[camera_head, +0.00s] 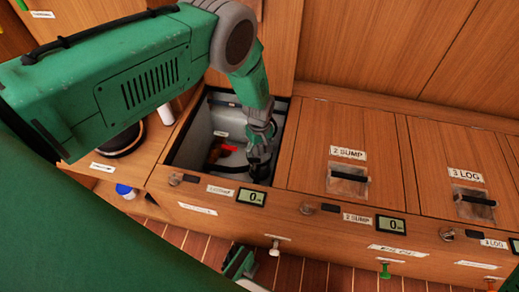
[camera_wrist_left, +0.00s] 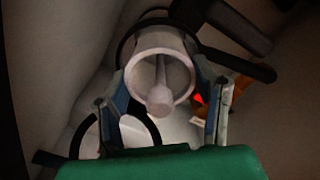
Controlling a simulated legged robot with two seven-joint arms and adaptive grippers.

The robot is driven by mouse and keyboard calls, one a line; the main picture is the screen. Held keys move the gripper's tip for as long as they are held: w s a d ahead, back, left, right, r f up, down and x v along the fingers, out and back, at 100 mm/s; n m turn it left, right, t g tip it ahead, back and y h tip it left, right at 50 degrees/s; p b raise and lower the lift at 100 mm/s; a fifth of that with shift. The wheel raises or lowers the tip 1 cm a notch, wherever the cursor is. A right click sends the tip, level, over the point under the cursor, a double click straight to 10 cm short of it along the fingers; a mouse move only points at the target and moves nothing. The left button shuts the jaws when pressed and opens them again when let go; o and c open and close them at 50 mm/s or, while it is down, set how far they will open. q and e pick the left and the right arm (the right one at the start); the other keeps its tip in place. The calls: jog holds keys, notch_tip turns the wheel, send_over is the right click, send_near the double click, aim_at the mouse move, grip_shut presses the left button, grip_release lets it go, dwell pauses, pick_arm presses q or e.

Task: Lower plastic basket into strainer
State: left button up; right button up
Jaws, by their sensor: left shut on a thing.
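My left gripper (camera_head: 262,150) reaches down into an open, light-walled compartment in the wooden bench. In the left wrist view its two fingers (camera_wrist_left: 160,95) are shut on the sides of a pale, open-topped cylinder, which looks like the plastic basket (camera_wrist_left: 140,66). A pale stem with a rounded end stands inside this cylinder, towards the camera. A black ring with dark pipe arms, apparently the strainer (camera_wrist_left: 230,24), lies behind and around the cylinder's far end. I cannot tell how deep the basket sits in it.
The compartment's wall (camera_head: 196,135) stands close around my left arm. A red and orange part (camera_wrist_left: 236,88) lies just right of the fingers. Closed wooden lids, one marked 2 SUMP (camera_head: 325,145) and one marked 3 LOG (camera_head: 455,165), are to the right.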

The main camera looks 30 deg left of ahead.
pick_arm(q)
jog(key=o, duration=1.8)
jog(key=shift+c, duration=0.2)
jog(key=shift+r, duration=0.1)
jog(key=shift+r+p, duration=2.55)
jog(key=shift+r, duration=0.9)
